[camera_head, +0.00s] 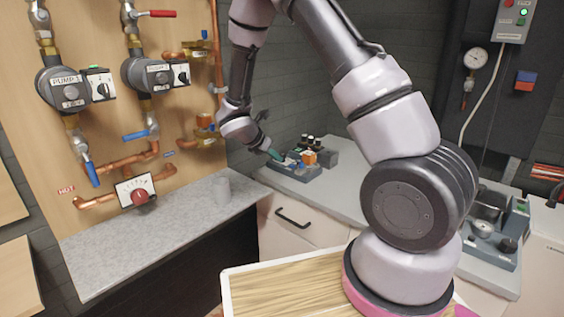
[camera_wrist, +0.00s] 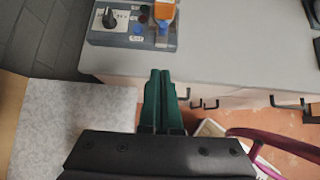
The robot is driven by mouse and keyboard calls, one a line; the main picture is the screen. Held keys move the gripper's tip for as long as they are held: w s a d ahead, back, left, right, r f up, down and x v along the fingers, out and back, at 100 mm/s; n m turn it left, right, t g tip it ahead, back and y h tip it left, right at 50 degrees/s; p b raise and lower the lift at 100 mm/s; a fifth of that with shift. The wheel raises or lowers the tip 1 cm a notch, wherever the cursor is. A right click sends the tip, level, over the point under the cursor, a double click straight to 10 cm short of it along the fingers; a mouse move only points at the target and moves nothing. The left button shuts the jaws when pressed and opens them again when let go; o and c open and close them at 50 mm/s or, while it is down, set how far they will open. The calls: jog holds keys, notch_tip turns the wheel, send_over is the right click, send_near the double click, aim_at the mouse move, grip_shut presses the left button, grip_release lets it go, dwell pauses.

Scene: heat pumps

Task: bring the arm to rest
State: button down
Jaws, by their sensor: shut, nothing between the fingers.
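My arm rises from its base at the lower right of the head view, bends over at the top and hangs down near the middle. My gripper (camera_head: 273,153) is at its end, in front of the grey counter with a small control box. In the wrist view my gripper (camera_wrist: 160,80) shows as two green fingers side by side, closed together with nothing between them. The fingertips appear over the front edge of the counter, apart from the control box (camera_wrist: 110,37). I cannot tell their exact height above the counter.
A board with pumps (camera_head: 75,88), valves and copper pipes stands at the left above a speckled shelf (camera_head: 150,240). The grey counter (camera_head: 335,190) runs behind my arm, with a drawer handle (camera_head: 292,218) below.

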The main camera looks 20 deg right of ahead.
jog(key=shift+s+a+r, duration=0.1)
jog(key=shift+a+r, duration=0.05)
jog(key=s+d+r+m+g+y, duration=0.1)
jog(key=s+d+r+m+y, duration=0.1)
jog(key=s+d+r+m, duration=0.45)
jog(key=s+d+r+m+g+y, duration=0.1)
jog(key=s+r+m, duration=0.3)
jog(key=r+m, duration=0.55)
jog(key=s+a+r+m+t+y, duration=0.3)
jog(key=s+r+m+y, duration=0.3)
jog(key=s+r+m, duration=0.7)
jog(key=s+r+t, duration=0.1)
jog(key=s+r, duration=0.1)
jog(key=s, duration=0.2)
jog(key=shift+a, duration=0.2)
